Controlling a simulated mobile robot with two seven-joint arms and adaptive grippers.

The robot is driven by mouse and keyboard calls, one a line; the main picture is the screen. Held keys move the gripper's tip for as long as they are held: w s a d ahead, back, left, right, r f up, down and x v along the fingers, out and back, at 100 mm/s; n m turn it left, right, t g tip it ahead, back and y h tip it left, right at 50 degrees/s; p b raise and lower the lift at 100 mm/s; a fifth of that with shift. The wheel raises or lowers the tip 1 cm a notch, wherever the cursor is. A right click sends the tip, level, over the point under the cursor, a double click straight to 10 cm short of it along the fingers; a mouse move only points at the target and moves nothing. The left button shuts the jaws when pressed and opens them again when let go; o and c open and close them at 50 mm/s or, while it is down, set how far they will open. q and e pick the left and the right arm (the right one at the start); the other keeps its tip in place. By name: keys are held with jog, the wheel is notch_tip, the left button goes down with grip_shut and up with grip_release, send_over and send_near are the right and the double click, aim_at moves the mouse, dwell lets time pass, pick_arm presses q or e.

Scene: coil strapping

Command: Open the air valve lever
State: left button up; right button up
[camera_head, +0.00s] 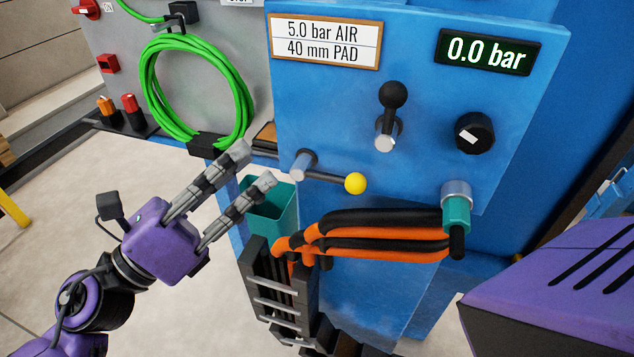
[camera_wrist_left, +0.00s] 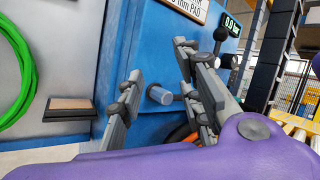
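On the blue panel, a lever with a yellow ball (camera_head: 355,183) points right from a silver pivot (camera_head: 303,164), its bar nearly level. I take it for the air valve lever; no label on it is legible. My left gripper (camera_head: 254,165) is open and empty, its two fingers apart, with the tips just left of the pivot in the head view. In the left wrist view the pivot (camera_wrist_left: 172,97) shows between the fingers of the gripper (camera_wrist_left: 160,62); the yellow ball is hidden there. Contact with the lever is not visible. My right gripper is not in view.
Above the lever are a black-knobbed lever (camera_head: 390,97), a black dial (camera_head: 474,132) and a display (camera_head: 487,51) reading 0.0 bar. Orange and black hoses (camera_head: 375,240) and a teal bin (camera_head: 272,212) lie below. A green hose coil (camera_head: 160,95) hangs left.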

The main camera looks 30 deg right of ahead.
aim_at(337, 181)
pick_arm(q)
jog(key=s+d+m+g+y, duration=0.1)
jog(key=d+m+g+y, duration=0.1)
jog(key=m, duration=0.5)
jog(key=s+d+f+m+g+y, duration=0.1)
jog(key=s+d+m+g+y, duration=0.1)
jog(key=d+m+y, duration=0.2)
jog(key=s+d+f+m+g+y, duration=0.1)
jog(key=d+m, duration=0.3)
jog(key=m, duration=0.6)
jog(key=shift+s+d+m+g+y, duration=0.15)
jog(key=shift+s+m+g+y, duration=0.25)
jog(key=shift+s+y, duration=0.45)
jog(key=shift+d+f, duration=0.3)
jog(key=shift+d, duration=0.15)
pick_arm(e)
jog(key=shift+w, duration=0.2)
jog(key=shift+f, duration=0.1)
